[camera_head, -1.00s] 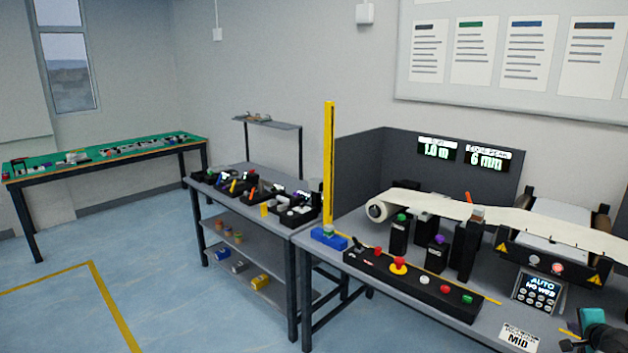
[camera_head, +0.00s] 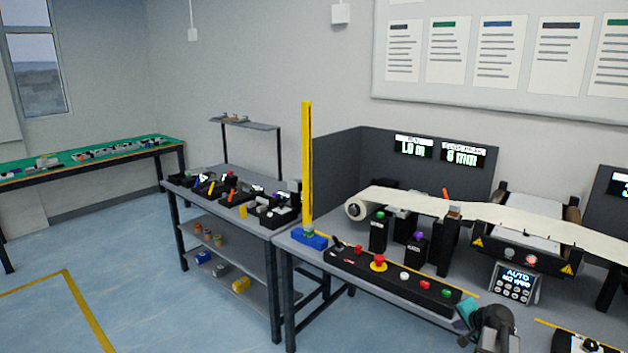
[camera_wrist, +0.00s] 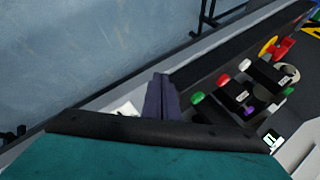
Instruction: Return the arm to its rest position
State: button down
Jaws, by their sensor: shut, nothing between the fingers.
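My gripper (camera_wrist: 161,97) shows in the wrist view as two dark purple fingers pressed together, with nothing between them. In front of it lies a teal part of my own wrist (camera_wrist: 150,158). In the head view, my arm (camera_head: 492,322) is at the lower right, by the front edge of the conveyor table (camera_head: 385,318). Its teal part (camera_head: 467,312) is close to the right end of the black control panel (camera_head: 400,283). The fingertips cannot be made out in the head view.
The control panel has several coloured buttons and a red knob (camera_head: 379,261). Behind it stand black posts, a pale web (camera_head: 420,203) and a keypad display (camera_head: 514,283). A yellow pole (camera_head: 307,165) rises from a blue base. Open floor (camera_head: 130,270) lies to the left.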

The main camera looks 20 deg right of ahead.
jog(key=w+a+f+n+g+y, duration=0.2)
jog(key=a+f+n, duration=0.2)
jog(key=a, duration=0.8)
jog(key=w+a+f+n+g+y, duration=0.1)
jog(key=a+f+n, duration=0.3)
jog(key=a, duration=0.9)
jog(key=s+a+f+n+g, duration=0.2)
jog(key=s+a+n, duration=0.1)
jog(key=a, duration=0.4)
jog(key=s+a+f+n+g, duration=0.1)
jog(key=s+a+f+n, duration=0.15)
jog(key=a, duration=0.55)
jog(key=s+a+f+n+g, duration=0.2)
jog(key=s+a+f, duration=0.1)
jog(key=a, duration=0.4)
jog(key=s+f+g+b, duration=0.5)
jog(key=s+f+b, duration=0.5)
jog(key=s+f, duration=1.5)
notch_tip(320, 180, down, 3)
jog(key=shift+f+h, duration=0.2)
jog(key=shift+h, duration=0.1)
jog(key=shift+s, duration=0.1)
